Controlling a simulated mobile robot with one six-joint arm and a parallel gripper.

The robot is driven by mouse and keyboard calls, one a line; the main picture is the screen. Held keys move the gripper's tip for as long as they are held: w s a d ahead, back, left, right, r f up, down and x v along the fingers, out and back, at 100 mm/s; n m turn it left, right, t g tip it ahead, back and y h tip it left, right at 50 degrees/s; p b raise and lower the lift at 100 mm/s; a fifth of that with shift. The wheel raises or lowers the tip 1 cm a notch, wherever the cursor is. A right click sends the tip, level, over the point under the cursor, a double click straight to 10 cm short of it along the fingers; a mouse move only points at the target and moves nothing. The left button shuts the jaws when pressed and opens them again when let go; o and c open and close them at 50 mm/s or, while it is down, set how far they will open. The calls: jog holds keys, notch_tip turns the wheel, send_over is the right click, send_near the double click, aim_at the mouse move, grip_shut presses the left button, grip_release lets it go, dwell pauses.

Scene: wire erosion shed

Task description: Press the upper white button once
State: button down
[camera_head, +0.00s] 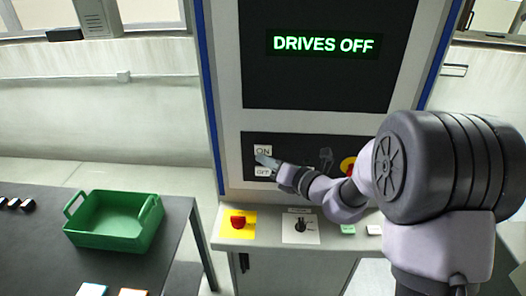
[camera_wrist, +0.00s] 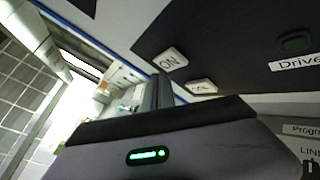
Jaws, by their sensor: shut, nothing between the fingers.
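The upper white button (camera_head: 263,150), marked ON, sits on the dark panel of the machine, directly above a lower white button (camera_head: 262,172) marked OFF. In the wrist view the ON button (camera_wrist: 170,60) and the OFF button (camera_wrist: 201,87) stand out from the panel. My gripper (camera_head: 264,160) is shut and empty, with its fingertips by the lower edge of the ON button in the head view. In the wrist view the gripper's fingers (camera_wrist: 158,90) point toward the ON button's lower left. I cannot tell whether they touch it.
The machine's screen (camera_head: 325,45) reads DRIVES OFF in green. A red knob on a yellow plate (camera_head: 238,221) and a black rotary switch (camera_head: 301,225) sit on the ledge below. A green crate (camera_head: 115,238) stands on the dark table at left. My arm covers the panel's right part.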

jog(key=shift+w, duration=0.1)
dwell(0.6)
jog(key=shift+w, duration=0.35)
jog(key=shift+w+p, duration=0.4)
dwell(0.5)
jog(key=shift+s, duration=0.85)
jog(key=shift+s+a+b, duration=0.1)
jog(key=shift+s+b, duration=0.5)
jog(key=shift+s, duration=1.9)
